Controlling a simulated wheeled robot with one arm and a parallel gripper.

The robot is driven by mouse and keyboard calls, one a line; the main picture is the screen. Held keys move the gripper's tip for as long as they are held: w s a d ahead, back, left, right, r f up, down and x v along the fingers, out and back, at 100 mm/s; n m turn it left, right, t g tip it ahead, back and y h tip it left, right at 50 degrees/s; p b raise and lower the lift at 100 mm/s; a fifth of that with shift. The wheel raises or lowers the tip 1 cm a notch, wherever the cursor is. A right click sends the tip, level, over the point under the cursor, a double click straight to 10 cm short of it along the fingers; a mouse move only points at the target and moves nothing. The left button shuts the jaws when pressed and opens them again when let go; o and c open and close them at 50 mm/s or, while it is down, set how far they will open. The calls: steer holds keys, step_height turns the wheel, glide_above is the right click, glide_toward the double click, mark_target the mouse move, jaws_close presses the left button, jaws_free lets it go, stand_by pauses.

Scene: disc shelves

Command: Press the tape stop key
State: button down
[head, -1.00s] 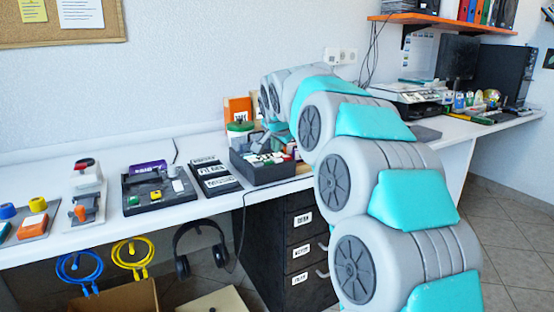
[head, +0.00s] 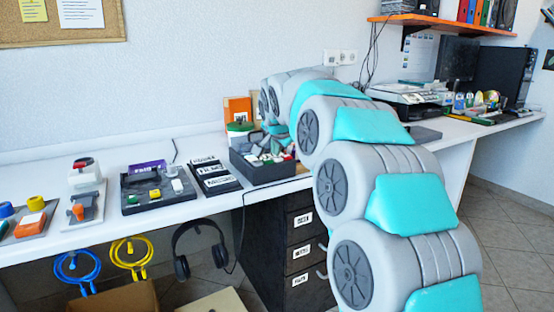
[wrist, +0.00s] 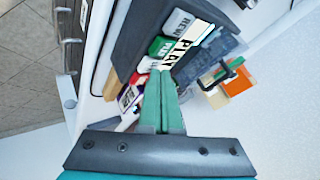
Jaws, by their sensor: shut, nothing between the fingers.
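The tape deck (head: 245,172) is a dark box with several coloured and white keys on top, on the white desk beside my arm. In the wrist view, its dark body (wrist: 140,35) lies at the upper left. A white key lettered REW (wrist: 181,22), a large PLAY label (wrist: 193,48) and a green key (wrist: 160,46) show there. I cannot read which key is stop; part of the key row is hidden behind my fingers. My gripper (wrist: 163,74) is shut and empty, its green fingertips over the key area. I cannot tell whether they touch a key.
An orange box (head: 238,108) stands behind the deck. Black labelled cases (head: 215,176) and a dark panel with coloured buttons (head: 150,197) lie to its left. A dark drawer cabinet (head: 285,245) stands below. Headphones (head: 183,265) hang under the desk edge.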

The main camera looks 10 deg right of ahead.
mark_target(276, 159)
steer(key=shift+f, duration=0.25)
stand_by(0.6)
steer(key=shift+r, duration=0.85)
steer(key=shift+r+p, duration=0.95)
steer(key=shift+r, duration=1.5)
